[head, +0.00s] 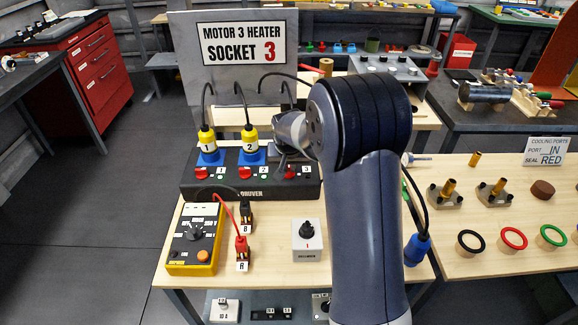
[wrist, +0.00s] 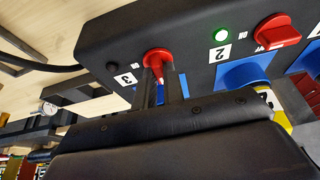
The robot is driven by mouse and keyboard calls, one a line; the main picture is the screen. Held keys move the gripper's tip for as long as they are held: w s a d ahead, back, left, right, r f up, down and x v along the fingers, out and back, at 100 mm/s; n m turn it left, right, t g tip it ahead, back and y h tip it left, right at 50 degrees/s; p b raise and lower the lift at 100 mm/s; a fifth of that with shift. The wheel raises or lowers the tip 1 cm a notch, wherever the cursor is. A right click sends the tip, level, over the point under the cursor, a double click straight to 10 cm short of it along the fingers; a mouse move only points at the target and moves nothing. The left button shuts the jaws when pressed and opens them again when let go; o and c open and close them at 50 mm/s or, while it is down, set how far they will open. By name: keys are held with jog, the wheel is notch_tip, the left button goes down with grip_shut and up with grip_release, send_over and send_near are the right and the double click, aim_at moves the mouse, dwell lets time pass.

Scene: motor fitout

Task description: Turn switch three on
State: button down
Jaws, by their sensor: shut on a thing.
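The black switch box (head: 215,190) stands on the bench under the Socket 3 sign. Switch three is a red knob (wrist: 157,55) beside the label 3 (wrist: 125,79); it also shows in the head view (head: 289,173). My gripper (wrist: 160,82) is shut on this knob, its two dark fingers on either side. The small lamp by switch three (wrist: 112,66) is dark. The red knob of switch two (wrist: 278,31) sits apart, and its lamp (wrist: 222,34) glows green. In the head view my arm hides the socket behind switch three.
Yellow plugs 1 (head: 206,138) and 2 (head: 249,137) stand in blue sockets beside my gripper. A yellow meter (head: 194,240) with leads and a grey dial box (head: 307,240) are in front. A blue plug (head: 417,250) hangs at the bench's right edge.

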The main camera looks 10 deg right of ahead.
jog(key=shift+f+m+b, duration=0.1)
jog(key=shift+m+b, duration=0.2)
jog(key=shift+b, duration=0.05)
jog(key=m+b, duration=0.1)
jog(key=m, duration=0.1)
jog(key=m+h+b, duration=0.1)
jog(key=m+b, duration=0.1)
jog(key=shift+w+a+f+g+h, duration=0.1)
jog(key=shift+a+g+h, duration=0.05)
jog(key=shift+g+h, duration=0.15)
jog(key=m+g+h+b, duration=0.1)
jog(key=m+b, duration=0.1)
jog(key=m, duration=0.2)
jog(key=shift+w+m, duration=0.1)
jog(key=shift+m, duration=0.2)
jog(key=m, duration=0.1)
jog(key=m+g, duration=0.1)
jog(key=m, duration=0.1)
jog(key=m+g+h, duration=0.1)
jog(key=shift+w+a+r, duration=0.1)
jog(key=shift+r, duration=0.15)
jog(key=shift+m+g+p, duration=0.75)
jog(key=shift+m+g, duration=0.05)
jog(key=shift+m, duration=1.3)
jog(key=shift+w, duration=0.1)
jog(key=c, duration=1.5)
grip_release()
